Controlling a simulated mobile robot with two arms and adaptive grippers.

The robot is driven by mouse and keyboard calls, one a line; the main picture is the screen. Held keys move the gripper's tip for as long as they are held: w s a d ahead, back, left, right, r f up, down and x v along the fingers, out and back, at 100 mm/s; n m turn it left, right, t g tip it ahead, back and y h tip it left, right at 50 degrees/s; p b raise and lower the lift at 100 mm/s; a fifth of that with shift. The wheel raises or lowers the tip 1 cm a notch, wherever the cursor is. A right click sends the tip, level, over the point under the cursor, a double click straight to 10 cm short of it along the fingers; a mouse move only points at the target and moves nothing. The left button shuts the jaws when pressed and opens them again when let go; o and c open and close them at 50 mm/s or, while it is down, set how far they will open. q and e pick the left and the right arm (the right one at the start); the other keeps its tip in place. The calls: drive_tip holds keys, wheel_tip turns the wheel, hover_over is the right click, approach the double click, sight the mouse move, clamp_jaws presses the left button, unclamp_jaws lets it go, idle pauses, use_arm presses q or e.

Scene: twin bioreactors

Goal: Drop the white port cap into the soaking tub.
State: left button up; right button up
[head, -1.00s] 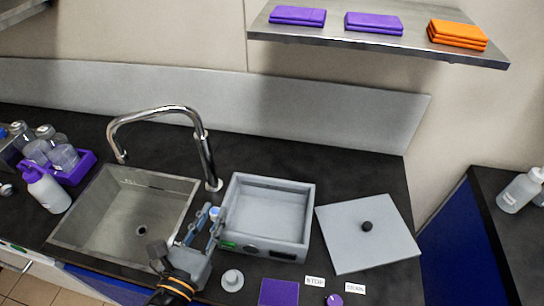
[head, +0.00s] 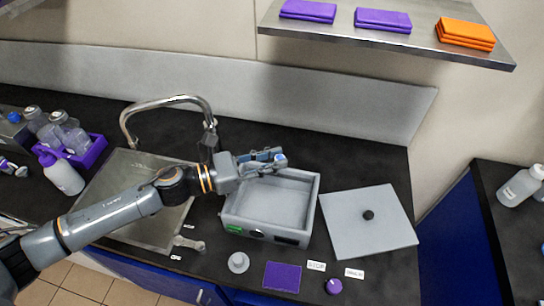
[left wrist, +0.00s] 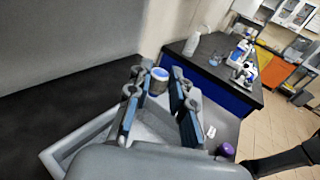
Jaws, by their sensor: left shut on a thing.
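The soaking tub (head: 314,205) is a grey open rectangular basin on the dark counter, right of the sink, and its visible floor looks empty. My left gripper (head: 272,157) is over the back part of the tub. It is shut on a small white cap with a blue ring (head: 281,160), which I take to be the white port cap. In the left wrist view the cap (left wrist: 158,82) sits between the fingers (left wrist: 155,105), apart from the tub's rim (left wrist: 62,152).
A faucet (head: 165,101) stands left of my gripper, behind the sink (head: 125,170). A grey lid with a black knob (head: 352,230) lies right of the tub. A grey round piece (head: 238,263) and a purple mat (head: 282,277) lie in front.

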use_arm(q)
wheel_tip(320, 180, down, 6)
drive_tip(key=b, duration=0.4)
drive_tip(key=o, duration=0.9)
drive_tip(key=shift+o, duration=0.2)
drive_tip(key=v, duration=1.2)
